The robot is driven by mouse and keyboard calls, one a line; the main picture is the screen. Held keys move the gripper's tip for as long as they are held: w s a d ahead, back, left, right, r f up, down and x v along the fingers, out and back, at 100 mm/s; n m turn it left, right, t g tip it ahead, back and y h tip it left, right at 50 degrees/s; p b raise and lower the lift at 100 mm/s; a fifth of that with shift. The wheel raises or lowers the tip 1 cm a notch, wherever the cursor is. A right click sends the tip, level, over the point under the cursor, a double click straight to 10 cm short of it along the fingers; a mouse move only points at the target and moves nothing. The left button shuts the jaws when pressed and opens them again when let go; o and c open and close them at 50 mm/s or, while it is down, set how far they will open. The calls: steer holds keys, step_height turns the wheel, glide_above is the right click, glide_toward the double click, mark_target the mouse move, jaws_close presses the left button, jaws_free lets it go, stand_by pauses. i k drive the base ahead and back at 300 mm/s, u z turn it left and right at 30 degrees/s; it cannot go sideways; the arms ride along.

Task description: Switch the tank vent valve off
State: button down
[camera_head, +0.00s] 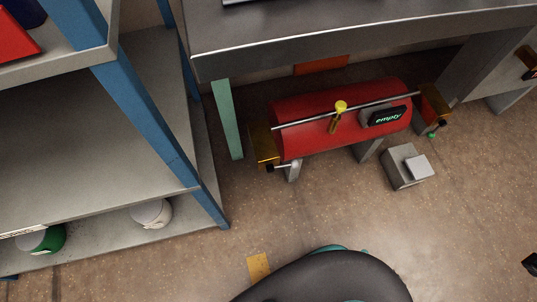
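A red cylindrical tank (300,112) lies on its side on short legs under a grey bench. A yellow-topped fitting (341,106) stands on top of the tank, and its yellow stem hangs down the front side. It looks like a valve, but I cannot tell whether it is the vent valve or whether it is on or off. A small fitting with a green end (432,135) shows at the tank's right end. A small dark-knobbed fitting (271,168) shows at its left end. My gripper is not in view.
The grey bench (350,45) overhangs the tank, with a green leg (227,120) to its left. A blue-posted shelf (130,100) stands at the left.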

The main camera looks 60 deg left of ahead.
mark_target(294, 163)
steer(key=u, duration=0.05)
steer(key=k, duration=0.3)
steer(key=u, duration=1.85)
